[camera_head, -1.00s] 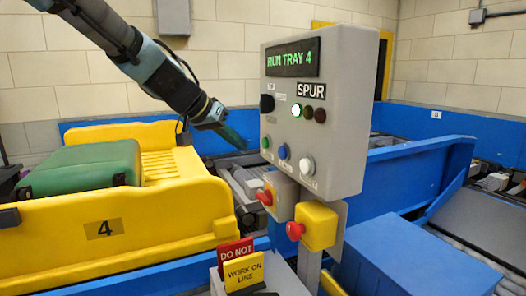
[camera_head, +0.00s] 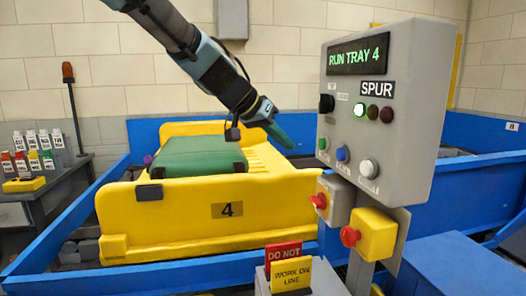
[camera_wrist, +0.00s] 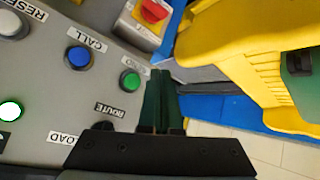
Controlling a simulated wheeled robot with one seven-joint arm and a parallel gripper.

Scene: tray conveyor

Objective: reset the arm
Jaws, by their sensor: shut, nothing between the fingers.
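My gripper (camera_head: 282,136) hangs from the upper left in the head view, its green fingers shut and empty, just left of the grey control panel (camera_head: 400,110). In the wrist view the closed fingers (camera_wrist: 160,90) point past the panel's edge, beside the green button (camera_wrist: 131,80). The blue button (camera_wrist: 79,57) and a lit green lamp (camera_wrist: 10,110) also show there. The panel's display (camera_head: 357,60) reads RUN TRAY 4. I cannot tell whether the fingertips touch anything; they appear apart from the panel.
Yellow tray 4 (camera_head: 190,222) holds a green suitcase (camera_head: 198,156). Blue conveyor walls (camera_head: 60,240) surround the tray. A side table (camera_head: 50,205) with bottles stands left.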

